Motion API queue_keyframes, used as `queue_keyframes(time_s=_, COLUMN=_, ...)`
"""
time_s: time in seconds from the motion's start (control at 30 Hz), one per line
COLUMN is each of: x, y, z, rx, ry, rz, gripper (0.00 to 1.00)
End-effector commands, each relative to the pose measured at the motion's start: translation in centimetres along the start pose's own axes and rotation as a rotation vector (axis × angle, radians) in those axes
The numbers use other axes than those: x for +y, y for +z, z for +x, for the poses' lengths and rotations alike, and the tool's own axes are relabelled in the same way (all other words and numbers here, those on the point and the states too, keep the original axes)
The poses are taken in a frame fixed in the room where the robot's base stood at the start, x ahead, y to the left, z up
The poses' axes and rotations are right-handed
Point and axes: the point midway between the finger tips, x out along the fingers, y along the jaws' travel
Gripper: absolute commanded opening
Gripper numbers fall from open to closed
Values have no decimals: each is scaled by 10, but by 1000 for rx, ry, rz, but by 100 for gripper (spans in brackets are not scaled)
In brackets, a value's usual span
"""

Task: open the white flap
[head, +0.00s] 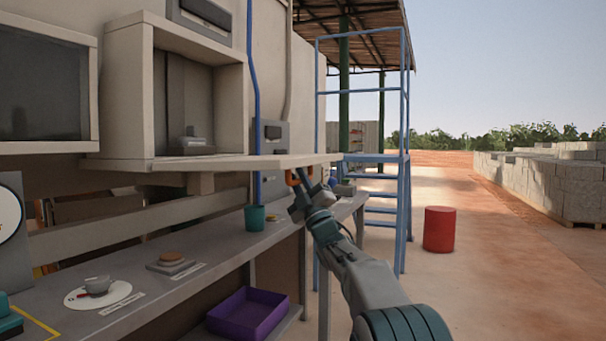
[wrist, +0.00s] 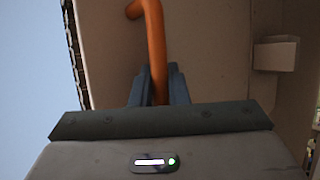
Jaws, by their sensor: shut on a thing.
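The white flap (head: 240,162) is seen nearly edge-on in the head view, lying about level. It sticks out from the bottom of an open box-like compartment (head: 125,90) in the wall. An orange handle (head: 292,178) is on its underside near the right end. My gripper (head: 299,190) reaches up from below and is shut on the handle. In the wrist view the orange handle (wrist: 154,35) stands between the fingers of my gripper (wrist: 158,88), with the beige flap (wrist: 205,50) behind it. The part of the handle between the fingers is partly hidden.
Below is a grey bench (head: 215,240) with a teal cup (head: 255,218), a round white plate (head: 98,295) and a small block press-like pad (head: 171,266). A purple tray (head: 248,313) sits lower. A blue frame (head: 404,200) and red drum (head: 440,229) stand right, with open ground beyond.

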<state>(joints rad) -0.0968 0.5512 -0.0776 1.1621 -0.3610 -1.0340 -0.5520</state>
Motion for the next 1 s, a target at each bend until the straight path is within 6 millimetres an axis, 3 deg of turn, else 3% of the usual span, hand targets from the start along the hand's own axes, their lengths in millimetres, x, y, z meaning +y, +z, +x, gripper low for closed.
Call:
queue_keyframes(time_s=0.5, x=6, y=11, z=-2, rx=-4, ry=8, rz=-11, gripper=0)
queue_keyframes(time_s=0.53, x=6, y=11, z=-2, rx=-5, ry=8, rz=-11, gripper=20)
queue_keyframes(time_s=0.6, x=7, y=12, z=-2, rx=-6, ry=8, rz=-12, gripper=36)
queue_keyframes(time_s=1.0, x=8, y=12, z=-2, rx=-8, ry=9, rz=-13, gripper=36)
